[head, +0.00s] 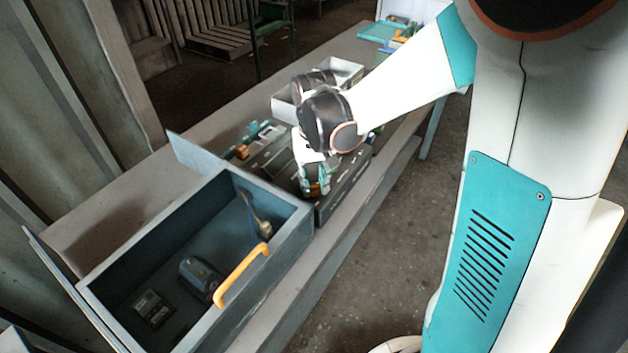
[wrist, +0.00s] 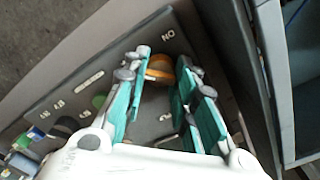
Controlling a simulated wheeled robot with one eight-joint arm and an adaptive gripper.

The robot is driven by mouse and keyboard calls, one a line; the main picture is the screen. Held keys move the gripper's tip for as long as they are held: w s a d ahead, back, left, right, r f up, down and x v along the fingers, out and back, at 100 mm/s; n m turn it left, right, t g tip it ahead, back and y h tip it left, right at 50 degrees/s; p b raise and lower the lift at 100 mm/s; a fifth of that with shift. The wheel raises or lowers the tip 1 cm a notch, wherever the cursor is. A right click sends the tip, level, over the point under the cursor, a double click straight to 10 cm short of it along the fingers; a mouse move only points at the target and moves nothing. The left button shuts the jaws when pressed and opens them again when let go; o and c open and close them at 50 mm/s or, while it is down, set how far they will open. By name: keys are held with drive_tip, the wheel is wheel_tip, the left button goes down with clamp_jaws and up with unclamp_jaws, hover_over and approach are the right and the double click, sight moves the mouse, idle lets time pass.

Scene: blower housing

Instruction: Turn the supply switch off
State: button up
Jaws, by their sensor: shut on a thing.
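The dark grey control panel (wrist: 75,95) lies on the bench, with an orange knob (wrist: 160,67) near a white marking that reads like "NO". This knob appears to be the supply switch. My gripper (wrist: 166,75) has its teal fingers on either side of the knob and is shut on it. In the head view my gripper (head: 314,186) points down at the panel's near end, with a bit of orange showing between the fingers. The fingers partly hide the knob, so I cannot tell its exact angle.
An open drawer (head: 200,315) with an orange handle (head: 240,275) stands left of the panel, with small parts inside. A light grey bin (head: 284,106) stands behind the gripper. The floor at right is clear.

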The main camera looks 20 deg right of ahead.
sight(314, 185)
idle(0.5)
drive_tip(key=o, duration=1.1)
drive_tip(key=shift+r, duration=0.1)
wheel_tip(314, 185, up, 12)
drive_tip(key=shift+f, duration=0.1)
drive_tip(key=shift+s, duration=0.15)
drive_tip(key=s+t, duration=0.2)
drive_tip(key=s, duration=0.3)
drive_tip(key=s+r+n+t, duration=0.1)
drive_tip(key=s+t, duration=0.1)
drive_tip(key=s, duration=0.2)
drive_tip(key=s+t, duration=0.3)
drive_tip(key=s, duration=0.2)
drive_tip(key=shift+s+r+n, duration=0.2)
drive_tip(key=shift+s+n, duration=0.15)
drive_tip(key=shift+n, duration=0.05)
